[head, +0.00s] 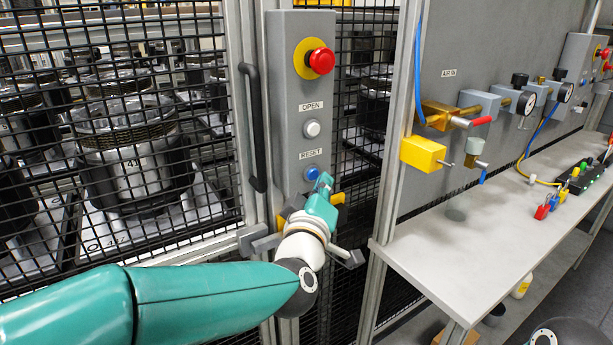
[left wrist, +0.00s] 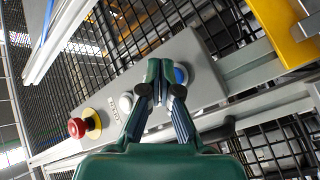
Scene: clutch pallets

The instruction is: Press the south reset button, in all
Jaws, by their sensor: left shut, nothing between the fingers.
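The blue reset button (head: 311,174) is the lowest button on a grey control box (head: 285,110), under the label RESET. My left gripper (head: 325,183) is shut and empty, with its tips close in front of the button, at its lower right in the head view. In the left wrist view the blue button (left wrist: 181,75) shows just right of the shut fingertips (left wrist: 160,72), which partly cover it. I cannot tell whether the tips touch it. No label says south. My right gripper is not in view.
Above the reset button are a white OPEN button (head: 312,129) and a red emergency stop (head: 321,61) on yellow. A black door handle (head: 252,125) stands left of the box. Black mesh fencing (head: 90,120) surrounds it. A bench (head: 430,245) with air fittings stands right.

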